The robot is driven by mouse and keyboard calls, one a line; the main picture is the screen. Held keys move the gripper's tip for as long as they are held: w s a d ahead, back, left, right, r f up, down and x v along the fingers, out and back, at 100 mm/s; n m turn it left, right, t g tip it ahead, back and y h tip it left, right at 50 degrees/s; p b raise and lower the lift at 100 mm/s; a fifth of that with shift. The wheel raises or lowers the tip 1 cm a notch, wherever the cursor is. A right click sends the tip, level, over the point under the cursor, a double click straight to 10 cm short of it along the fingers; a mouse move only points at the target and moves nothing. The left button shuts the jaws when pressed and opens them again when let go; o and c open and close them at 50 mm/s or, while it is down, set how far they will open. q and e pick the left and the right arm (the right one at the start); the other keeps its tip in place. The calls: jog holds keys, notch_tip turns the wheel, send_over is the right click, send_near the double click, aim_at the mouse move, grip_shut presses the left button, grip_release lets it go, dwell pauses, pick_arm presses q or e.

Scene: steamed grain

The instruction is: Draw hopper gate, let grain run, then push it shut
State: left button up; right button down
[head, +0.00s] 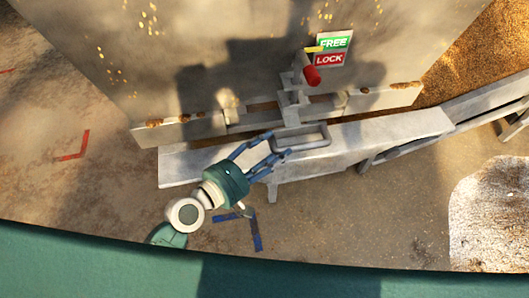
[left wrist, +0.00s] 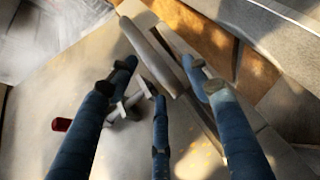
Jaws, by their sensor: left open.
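The grey hopper gate has a loop handle (head: 303,140) that sticks out from the hopper wall (head: 170,60). My left gripper (head: 276,150) is open, its blue fingers at the left end of the handle. In the left wrist view the handle's bar (left wrist: 152,55) runs between the spread fingers (left wrist: 158,78); whether they touch it I cannot tell. Above the handle is a latch with a red knob (head: 312,76) beside the LOCK half of a sign (head: 333,48); its yellow pointer (head: 313,49) lies by FREE. The red knob also shows in the left wrist view (left wrist: 62,124). My right gripper is out of view.
A pale ledge (head: 400,130) runs below the gate. Brown grain (head: 485,60) lies at the upper right. A pale speckled heap or sack (head: 490,215) is at the lower right. Red (head: 77,147) and blue (head: 256,232) marks are on the open floor.

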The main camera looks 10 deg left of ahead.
pick_arm(q)
grip_shut()
dwell(0.3)
